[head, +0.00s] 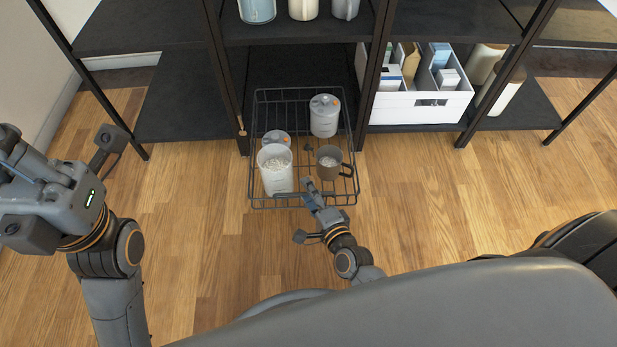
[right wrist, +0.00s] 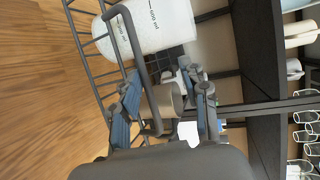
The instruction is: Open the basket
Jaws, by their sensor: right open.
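The basket (head: 350,150) is a dark wire drawer, pulled out from the low middle of the black shelf unit over the wood floor. It holds a white measuring cup (head: 276,175), a lidded grey canister (head: 324,118), a brown mug (head: 330,165) and a small grey-lidded container (head: 277,138). My right gripper (head: 304,210) is at the basket's front edge. In the right wrist view, its open fingers (right wrist: 168,92) stand on either side of a dark bar of the basket (right wrist: 135,50); contact is unclear. My left gripper (head: 62,190) is open and empty, left of the basket.
A white divided box (head: 420,108) with bottles and cartons stands on the lower right shelf, beside white rolled items (head: 500,90). Several light containers (head: 303,8) stand on the shelf above the basket. The floor (head: 195,200) left of the basket is clear.

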